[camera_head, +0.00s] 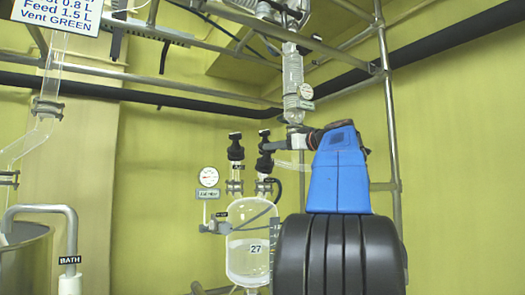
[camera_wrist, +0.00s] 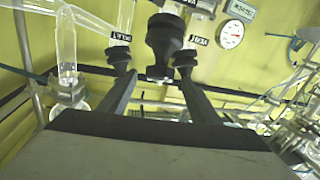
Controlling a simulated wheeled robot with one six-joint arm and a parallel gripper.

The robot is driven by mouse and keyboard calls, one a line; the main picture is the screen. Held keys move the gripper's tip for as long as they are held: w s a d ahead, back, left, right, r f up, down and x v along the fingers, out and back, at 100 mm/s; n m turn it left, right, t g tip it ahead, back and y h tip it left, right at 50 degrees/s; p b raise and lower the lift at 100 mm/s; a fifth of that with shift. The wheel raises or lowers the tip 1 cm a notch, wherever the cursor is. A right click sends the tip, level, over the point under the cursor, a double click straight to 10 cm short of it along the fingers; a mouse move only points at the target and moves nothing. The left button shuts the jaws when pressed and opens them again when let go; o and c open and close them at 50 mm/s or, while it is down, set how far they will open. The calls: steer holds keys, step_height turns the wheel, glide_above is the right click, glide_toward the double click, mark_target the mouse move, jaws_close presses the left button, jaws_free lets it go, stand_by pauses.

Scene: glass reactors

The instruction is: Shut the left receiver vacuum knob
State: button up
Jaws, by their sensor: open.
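A clear glass receiver (camera_head: 248,262) marked 27 hangs low in the middle of the head view. Two black valve knobs top it, a left one (camera_head: 235,150) and a right one (camera_head: 264,141). I cannot tell by label which is the vacuum knob. My gripper (camera_head: 282,144) reaches in from the right, its dark fingers close to the right knob. In the wrist view, my open gripper (camera_wrist: 158,78) has a black knob (camera_wrist: 165,38) ahead, between the finger lines. Contact cannot be told. Two more dark fittings (camera_wrist: 118,58) (camera_wrist: 186,60) show near the fingertips.
A round gauge (camera_head: 209,177) is left of the receiver and also shows in the wrist view (camera_wrist: 230,34). A glass condenser (camera_head: 293,85) stands above the gripper. A metal frame post (camera_head: 390,110) rises at right. A bath pipe (camera_head: 68,250) is at lower left.

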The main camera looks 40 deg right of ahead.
steer(key=w, duration=0.9)
steer(key=shift+d, duration=0.2)
steer(key=shift+c, duration=0.5)
steer(key=shift+s, duration=0.1)
steer(key=c, duration=1)
